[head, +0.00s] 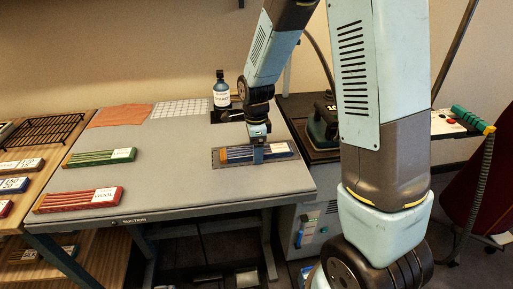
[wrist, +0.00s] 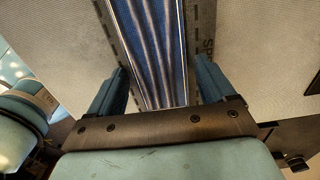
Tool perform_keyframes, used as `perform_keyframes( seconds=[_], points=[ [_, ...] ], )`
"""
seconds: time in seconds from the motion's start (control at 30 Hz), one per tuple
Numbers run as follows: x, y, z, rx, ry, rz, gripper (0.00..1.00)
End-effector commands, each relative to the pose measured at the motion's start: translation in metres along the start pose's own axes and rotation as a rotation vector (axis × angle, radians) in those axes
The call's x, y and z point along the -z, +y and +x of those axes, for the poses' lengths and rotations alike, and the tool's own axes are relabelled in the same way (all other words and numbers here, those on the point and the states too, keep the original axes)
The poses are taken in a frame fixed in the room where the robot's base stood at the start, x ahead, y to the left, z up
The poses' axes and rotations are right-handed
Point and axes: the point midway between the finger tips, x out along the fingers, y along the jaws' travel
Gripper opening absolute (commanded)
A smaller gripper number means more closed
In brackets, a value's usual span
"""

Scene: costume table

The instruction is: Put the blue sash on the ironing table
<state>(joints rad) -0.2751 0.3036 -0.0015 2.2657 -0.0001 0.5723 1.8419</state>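The blue sash (head: 238,152) lies folded flat with a white label on a dark grey marked mat (head: 284,156) at the right of the grey ironing table (head: 180,180). My gripper (head: 257,152) is low over the sash, pointing down. In the wrist view, the sash (wrist: 155,45) runs between the two spread fingers of my gripper (wrist: 160,85), with a gap on each side. My gripper is open. Whether the fingertips touch the mat cannot be told.
A green sash (head: 100,157) and a red sash (head: 80,199) lie on the table's left. An iron (head: 322,125) stands right. The table's middle is clear.

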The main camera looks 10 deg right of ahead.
Motion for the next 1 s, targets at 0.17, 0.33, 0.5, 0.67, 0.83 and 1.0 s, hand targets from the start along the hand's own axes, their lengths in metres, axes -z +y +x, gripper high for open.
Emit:
perform_keyframes(
  seconds=[0.17,0.33,0.5,0.67,0.83,1.0],
  points=[
    [0.0,0.0,0.0,0.0,0.0,0.0,0.88],
    [0.0,0.0,-0.002,0.001,0.0,0.0,0.88],
    [0.0,-0.001,-0.018,0.002,0.0,0.0,0.88],
    [-0.001,-0.001,-0.048,0.005,-0.001,0.0,0.88],
    [-0.001,-0.001,-0.081,0.005,-0.001,-0.001,0.88],
    [-0.001,-0.001,-0.106,0.003,-0.001,-0.001,0.88]
  ],
)
